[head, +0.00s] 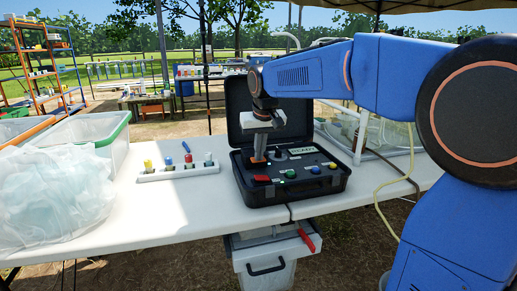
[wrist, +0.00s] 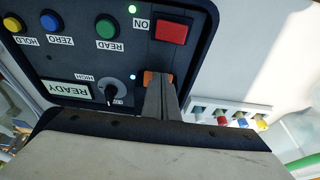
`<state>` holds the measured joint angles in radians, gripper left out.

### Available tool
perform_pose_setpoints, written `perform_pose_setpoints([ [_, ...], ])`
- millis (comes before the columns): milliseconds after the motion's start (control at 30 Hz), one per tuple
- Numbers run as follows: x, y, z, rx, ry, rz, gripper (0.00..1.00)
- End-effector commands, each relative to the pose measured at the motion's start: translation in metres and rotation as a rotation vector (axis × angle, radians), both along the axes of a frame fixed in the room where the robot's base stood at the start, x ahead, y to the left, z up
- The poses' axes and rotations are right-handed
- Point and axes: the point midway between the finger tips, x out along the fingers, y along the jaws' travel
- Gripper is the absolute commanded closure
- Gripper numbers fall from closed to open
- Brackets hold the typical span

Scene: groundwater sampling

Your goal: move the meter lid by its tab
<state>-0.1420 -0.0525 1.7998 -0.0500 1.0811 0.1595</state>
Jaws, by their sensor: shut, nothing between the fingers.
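The meter is a black case (head: 290,198) on the white table, with its lid (head: 238,98) standing open at the back. The lid's tab cannot be made out. My gripper (head: 258,160) points down over the left part of the panel, in front of the lid, shut and empty. In the wrist view my gripper (wrist: 160,82) is close to the panel (wrist: 70,60), between the dial (wrist: 112,92) and the red switch (wrist: 171,30). Orange shows at the fingertips; whether they touch the panel cannot be told. The display (wrist: 70,90) reads READY.
A white rack (head: 180,172) with several coloured-cap vials stands left of the meter, with a blue pen-like item (head: 186,146) behind it. A plastic bag (head: 55,195) and a clear green-rimmed bin (head: 98,135) fill the table's left. A clear tank (head: 375,140) stands behind right.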

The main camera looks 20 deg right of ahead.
Motion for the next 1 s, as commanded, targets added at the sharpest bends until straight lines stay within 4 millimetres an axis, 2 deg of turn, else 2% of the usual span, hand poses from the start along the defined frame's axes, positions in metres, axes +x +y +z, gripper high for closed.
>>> perform_pose_setpoints([
  [367, 0.000, 0.000, 0.002, 0.000, 0.000, 0.000, 1.00],
  [867, 0.000, 0.000, 0.018, 0.000, 0.000, 0.000, 1.00],
  [1000, 0.000, -0.001, 0.027, 0.000, -0.001, 0.000, 1.00],
])
